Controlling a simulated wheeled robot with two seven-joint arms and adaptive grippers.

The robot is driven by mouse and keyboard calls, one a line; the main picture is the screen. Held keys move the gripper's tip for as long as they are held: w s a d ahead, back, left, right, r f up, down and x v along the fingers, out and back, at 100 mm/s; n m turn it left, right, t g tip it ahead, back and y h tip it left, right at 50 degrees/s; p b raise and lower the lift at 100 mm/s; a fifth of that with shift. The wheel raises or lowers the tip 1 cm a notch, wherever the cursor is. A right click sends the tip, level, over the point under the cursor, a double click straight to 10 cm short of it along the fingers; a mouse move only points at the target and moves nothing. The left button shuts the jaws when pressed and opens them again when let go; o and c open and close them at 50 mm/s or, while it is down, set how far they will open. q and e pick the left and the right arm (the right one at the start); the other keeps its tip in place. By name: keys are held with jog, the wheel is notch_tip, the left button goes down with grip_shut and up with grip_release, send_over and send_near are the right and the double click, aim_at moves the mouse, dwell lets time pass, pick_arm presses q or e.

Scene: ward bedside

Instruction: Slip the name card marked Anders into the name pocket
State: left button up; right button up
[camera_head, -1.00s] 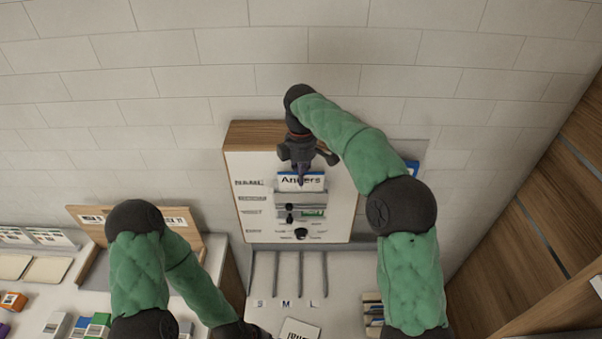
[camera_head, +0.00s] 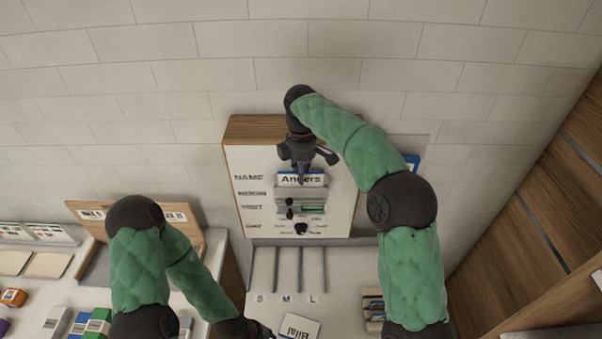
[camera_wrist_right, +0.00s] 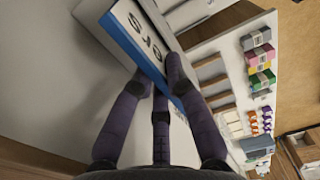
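The name card marked Anders (camera_head: 302,180), white with a blue top strip, is upright in front of the white board (camera_head: 250,162). My right gripper (camera_head: 301,170) is shut on its top edge from above. In the right wrist view, the fingers (camera_wrist_right: 158,82) close on the card's blue edge (camera_wrist_right: 138,52). A grey pocket (camera_head: 287,192) is on the board in the NAME row, just below the card. The card's lower edge meets or is behind the pocket's front; I cannot tell how deep. My left gripper (camera_head: 256,331) is at the bottom edge, mostly cut off.
Black knobs (camera_head: 301,228) and a green strip (camera_head: 312,209) are lower on the board. Below it are slots marked S, M, L (camera_head: 286,299) and a printed card (camera_head: 300,327). Small coloured boxes (camera_head: 98,323) stand at the lower left. A wooden panel (camera_head: 535,215) is on the right.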

jog(key=o, duration=0.4)
jog(key=shift+c, duration=0.2)
notch_tip(320, 180, up, 12)
dwell(0.5)
jog(key=shift+f, duration=0.1)
